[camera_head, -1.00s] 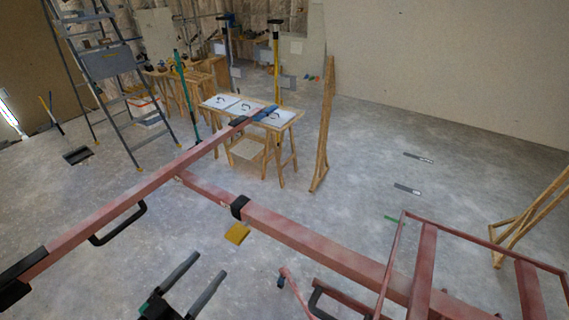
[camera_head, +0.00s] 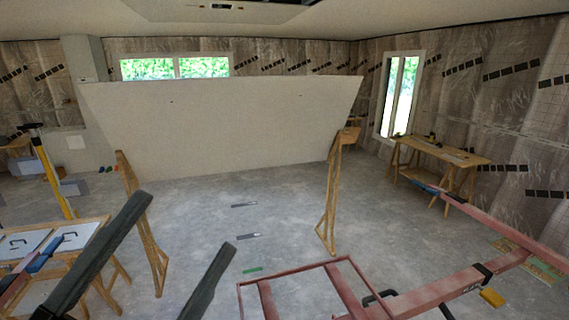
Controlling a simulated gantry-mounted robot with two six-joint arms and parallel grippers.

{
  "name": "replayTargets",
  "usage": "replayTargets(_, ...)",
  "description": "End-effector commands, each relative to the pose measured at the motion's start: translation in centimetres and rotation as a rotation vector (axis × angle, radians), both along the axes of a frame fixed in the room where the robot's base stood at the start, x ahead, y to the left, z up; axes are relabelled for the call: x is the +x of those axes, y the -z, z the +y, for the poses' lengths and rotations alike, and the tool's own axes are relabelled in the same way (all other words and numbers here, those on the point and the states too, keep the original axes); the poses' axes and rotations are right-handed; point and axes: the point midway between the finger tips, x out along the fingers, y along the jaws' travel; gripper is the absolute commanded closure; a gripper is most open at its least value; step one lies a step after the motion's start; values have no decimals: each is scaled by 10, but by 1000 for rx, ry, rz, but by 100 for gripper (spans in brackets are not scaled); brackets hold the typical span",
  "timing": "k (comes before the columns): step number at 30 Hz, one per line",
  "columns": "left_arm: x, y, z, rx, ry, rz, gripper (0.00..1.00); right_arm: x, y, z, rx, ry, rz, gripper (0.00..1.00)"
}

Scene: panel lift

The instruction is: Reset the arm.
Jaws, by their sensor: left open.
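The red panel lift (camera_head: 447,288) spans the lower right, with a rectangular frame (camera_head: 292,270) at bottom centre and a long beam reaching right. The fingers are left of the lift's frame, apart from it in the picture. A large pale panel (camera_head: 225,130) stands at the back. My right gripper is not in view.
Two wooden A-shaped stands (camera_head: 143,225) (camera_head: 333,195) stand in front of the panel. A trestle table with white sheets (camera_head: 72,238) is at left, and a wooden workbench (camera_head: 440,152) at right. The grey floor between the stands is mostly clear, with a few small flat pieces.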

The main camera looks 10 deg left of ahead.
Motion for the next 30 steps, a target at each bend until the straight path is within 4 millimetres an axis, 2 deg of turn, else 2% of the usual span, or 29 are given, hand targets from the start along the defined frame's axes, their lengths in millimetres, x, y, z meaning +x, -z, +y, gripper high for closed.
replayTargets(1, -6, -33, -7, -48, 15, -41, 14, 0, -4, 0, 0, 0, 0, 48)
replayTargets(3, -13, -70, -4, -147, 19, -77, 14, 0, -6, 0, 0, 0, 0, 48)
replayTargets(5, -14, -87, 12, -247, 3, -86, 14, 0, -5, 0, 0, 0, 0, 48)
replayTargets(6, -11, -90, 25, -309, -11, -76, 14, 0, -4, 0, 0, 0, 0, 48)
replayTargets(9, -4, -87, 46, -441, -9, -39, 14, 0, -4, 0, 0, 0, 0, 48)
replayTargets(11, -4, -86, 52, -500, 13, -28, 14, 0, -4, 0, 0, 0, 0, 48)
replayTargets(15, -3, -86, 52, -567, 78, -8, 14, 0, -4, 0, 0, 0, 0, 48)
replayTargets(30, -3, -86, 52, -569, 82, -5, 14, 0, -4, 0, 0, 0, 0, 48)
